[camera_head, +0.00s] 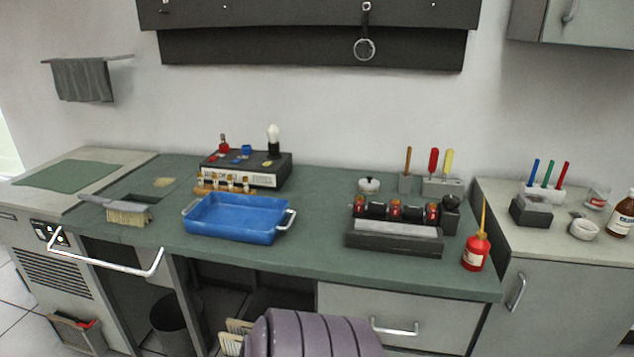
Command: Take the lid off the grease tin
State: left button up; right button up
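A small round whitish pot (369,187) with a dark knob on top stands at the back of the green bench, right of centre. It looks like the grease tin with its lid on, but it is too small to be sure. A low white round container (584,229) stands on the right counter; I cannot tell if it has a lid. Neither of my grippers is recognisable in the head view.
A brush (128,215) lies at left. A ribbed purple shape (315,334), unclear what, is at the bottom edge.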

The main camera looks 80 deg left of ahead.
aim_at(370, 184)
jog(key=u, duration=2.4)
